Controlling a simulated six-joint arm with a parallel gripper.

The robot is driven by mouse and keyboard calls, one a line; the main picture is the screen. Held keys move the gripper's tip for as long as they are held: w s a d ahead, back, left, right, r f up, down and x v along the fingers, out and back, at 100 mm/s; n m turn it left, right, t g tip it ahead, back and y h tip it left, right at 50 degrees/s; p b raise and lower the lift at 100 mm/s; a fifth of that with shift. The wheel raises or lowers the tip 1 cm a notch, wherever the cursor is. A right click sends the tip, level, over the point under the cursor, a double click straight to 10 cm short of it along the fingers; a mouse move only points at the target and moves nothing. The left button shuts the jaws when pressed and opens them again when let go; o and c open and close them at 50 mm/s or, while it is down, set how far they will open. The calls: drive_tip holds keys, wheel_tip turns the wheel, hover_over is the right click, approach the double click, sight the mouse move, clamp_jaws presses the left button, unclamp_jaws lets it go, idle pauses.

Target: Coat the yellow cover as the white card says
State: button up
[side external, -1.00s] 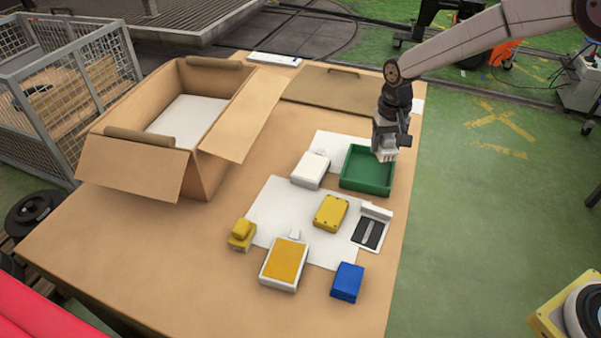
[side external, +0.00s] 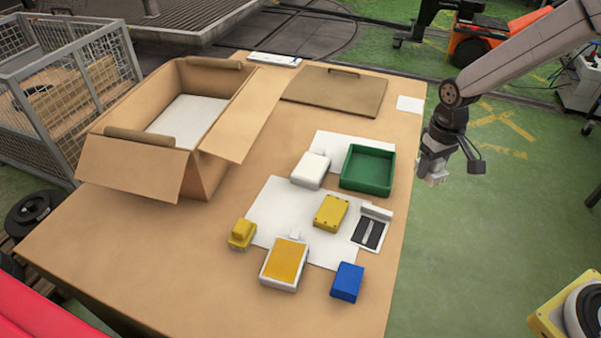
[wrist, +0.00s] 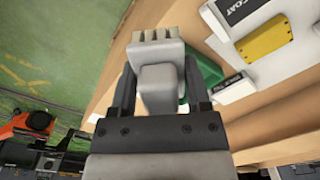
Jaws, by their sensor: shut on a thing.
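The yellow cover (side external: 330,212) lies on a white sheet (side external: 275,200); it also shows in the wrist view (wrist: 264,40). Beside it a white stand (side external: 376,213) has a black panel; in the wrist view a dark label reading "COAT" shows on a white piece (wrist: 214,22). A blank-looking white card (side external: 410,104) lies at the table's back right. My gripper (side external: 432,178) is shut on a pale grey block with a toothed end (wrist: 160,85). It holds the block in the air past the table's right edge, right of the green tray (side external: 368,190).
A white tray with an orange-yellow pad (side external: 284,262), a yellow block (side external: 242,234), a blue block (side external: 347,282) and a white box (side external: 310,170) stand around the cover. An open carton (side external: 195,172) is at the left. The table's front left is clear.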

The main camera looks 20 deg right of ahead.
drive_tip(key=w+a+f, duration=0.1)
drive_tip(key=w+a, duration=0.1)
drive_tip(key=a, duration=0.9)
drive_tip(key=w+a+f, duration=0.1)
drive_tip(key=w+a, duration=0.2)
drive_tip(key=a, duration=0.7)
drive_tip(key=shift+a, duration=0.4)
drive_tip(key=shift+f, duration=0.15)
